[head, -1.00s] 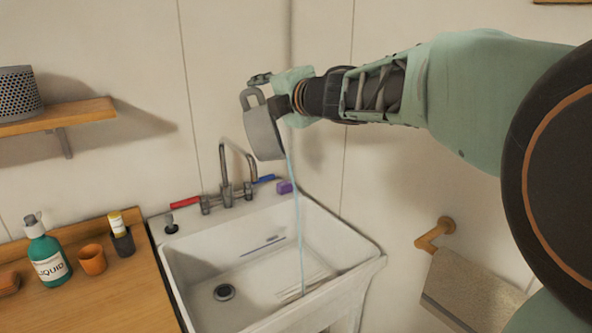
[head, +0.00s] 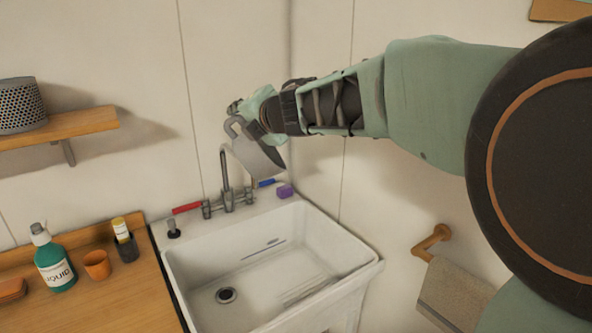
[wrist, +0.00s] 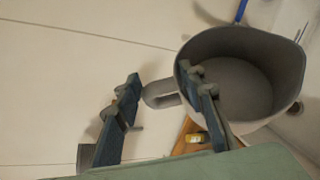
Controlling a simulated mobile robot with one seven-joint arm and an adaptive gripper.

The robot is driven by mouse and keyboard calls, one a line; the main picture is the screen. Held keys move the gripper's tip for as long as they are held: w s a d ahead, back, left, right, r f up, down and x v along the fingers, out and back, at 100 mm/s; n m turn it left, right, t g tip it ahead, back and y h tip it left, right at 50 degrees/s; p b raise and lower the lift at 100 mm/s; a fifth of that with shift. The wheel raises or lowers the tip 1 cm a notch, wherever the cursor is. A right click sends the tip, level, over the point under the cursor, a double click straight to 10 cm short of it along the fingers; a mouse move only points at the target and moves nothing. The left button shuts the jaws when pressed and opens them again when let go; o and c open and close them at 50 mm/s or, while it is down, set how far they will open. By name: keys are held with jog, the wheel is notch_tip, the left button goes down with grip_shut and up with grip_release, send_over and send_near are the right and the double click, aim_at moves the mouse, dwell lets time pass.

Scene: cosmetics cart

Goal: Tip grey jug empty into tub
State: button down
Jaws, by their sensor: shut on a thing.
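The grey jug (head: 258,158) hangs tilted in the air above the back of the white tub (head: 330,233), in front of the wall. My gripper (head: 247,124) is shut on the jug's handle. In the wrist view, the fingers (wrist: 165,92) stand on either side of the handle, and the jug (wrist: 247,75) is seen into from its mouth. Its inside looks bare and grey, with no liquid to be seen. No stream falls from it in the head view. The tub floor shows its drain (head: 227,295) and faint light streaks.
A tap (head: 227,180) with red and blue levers rises below and beside the jug. A purple block (head: 284,191) sits on the rim. The left counter holds a green bottle (head: 55,262), an orange cup (head: 97,264) and a dark holder (head: 126,248). A towel (head: 452,292) hangs right.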

jog(key=shift+a+f+n+h+p, duration=0.35)
jog(key=shift+a+p, duration=0.25)
jog(key=shift+p, duration=0.25)
jog(key=a+f+n+h+p, duration=0.5)
jog(key=a+f+p, duration=0.3)
jog(key=a+f, duration=0.3)
jog(key=shift+s+a+f+n, duration=0.25)
jog(key=shift+s+a+n, duration=0.05)
jog(key=shift+a+n, duration=0.15)
jog(key=shift+d+h, duration=0.1)
jog(key=shift+h, duration=0.15)
